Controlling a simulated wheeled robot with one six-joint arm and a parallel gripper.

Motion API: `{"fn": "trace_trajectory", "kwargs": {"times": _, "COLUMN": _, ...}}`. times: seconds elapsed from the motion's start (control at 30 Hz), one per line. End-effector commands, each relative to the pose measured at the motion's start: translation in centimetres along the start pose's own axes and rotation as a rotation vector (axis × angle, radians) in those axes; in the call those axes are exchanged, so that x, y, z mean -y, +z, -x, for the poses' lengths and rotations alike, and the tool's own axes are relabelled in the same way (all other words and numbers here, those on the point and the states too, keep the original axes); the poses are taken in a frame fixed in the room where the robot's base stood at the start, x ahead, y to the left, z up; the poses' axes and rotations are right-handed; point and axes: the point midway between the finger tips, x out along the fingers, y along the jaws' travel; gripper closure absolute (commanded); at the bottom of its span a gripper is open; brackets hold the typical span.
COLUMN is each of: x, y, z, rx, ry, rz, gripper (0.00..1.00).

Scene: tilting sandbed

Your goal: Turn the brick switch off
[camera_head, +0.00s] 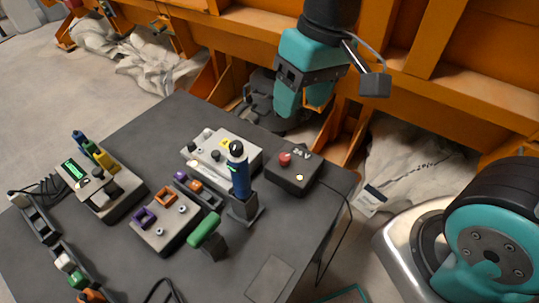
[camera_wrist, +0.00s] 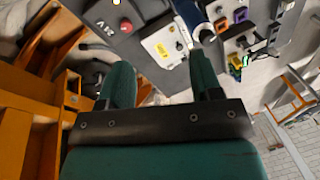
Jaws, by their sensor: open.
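No part is plainly marked as the brick switch, and I cannot tell which one it is. A black control box (camera_head: 293,172) with a red button (camera_head: 285,158) and a small lit lamp stands at the table's right corner. A light grey box (camera_head: 222,152) with a yellow warning label and knobs stands left of it. Both boxes show in the wrist view, the red button (camera_wrist: 126,25) and the grey box (camera_wrist: 165,45) beyond my fingers. My gripper (camera_head: 303,108) is open and empty, above and behind the table's far edge; its fingers (camera_wrist: 163,85) are spread apart.
An upright blue-handled tool (camera_head: 239,172) stands mid-table. A green-handled tool (camera_head: 205,230), a panel with purple and orange squares (camera_head: 165,217) and a device with a green display (camera_head: 78,170) are nearby. A power strip (camera_head: 35,215) lies left. Orange beams (camera_head: 400,40) stand behind.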

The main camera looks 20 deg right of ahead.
Motion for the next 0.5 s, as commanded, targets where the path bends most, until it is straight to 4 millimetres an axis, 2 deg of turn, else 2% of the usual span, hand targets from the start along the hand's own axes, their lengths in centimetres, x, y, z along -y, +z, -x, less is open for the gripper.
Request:
{"fn": "trace_trajectory", "kwargs": {"times": 0.03, "x": -1.4, "y": -1.9, "z": -2.2, "rx": 0.02, "ry": 0.039, "rz": -0.068, "gripper": 0.41}}
{"fn": "trace_trajectory", "kwargs": {"times": 0.1, "x": -3.1, "y": -4.1, "z": -4.0, "rx": 0.035, "ry": 0.093, "rz": -0.16, "gripper": 0.41}}
{"fn": "trace_trajectory", "kwargs": {"times": 0.2, "x": -4.9, "y": -6.5, "z": -5.9, "rx": 0.045, "ry": 0.156, "rz": -0.263, "gripper": 0.41}}
{"fn": "trace_trajectory", "kwargs": {"times": 0.33, "x": -6.2, "y": -7.8, "z": -7.2, "rx": 0.05, "ry": 0.198, "rz": -0.331, "gripper": 0.41}}
{"fn": "trace_trajectory", "kwargs": {"times": 0.5, "x": -6.8, "y": -7.7, "z": -9.1, "rx": 0.053, "ry": 0.204, "rz": -0.343, "gripper": 0.41}}
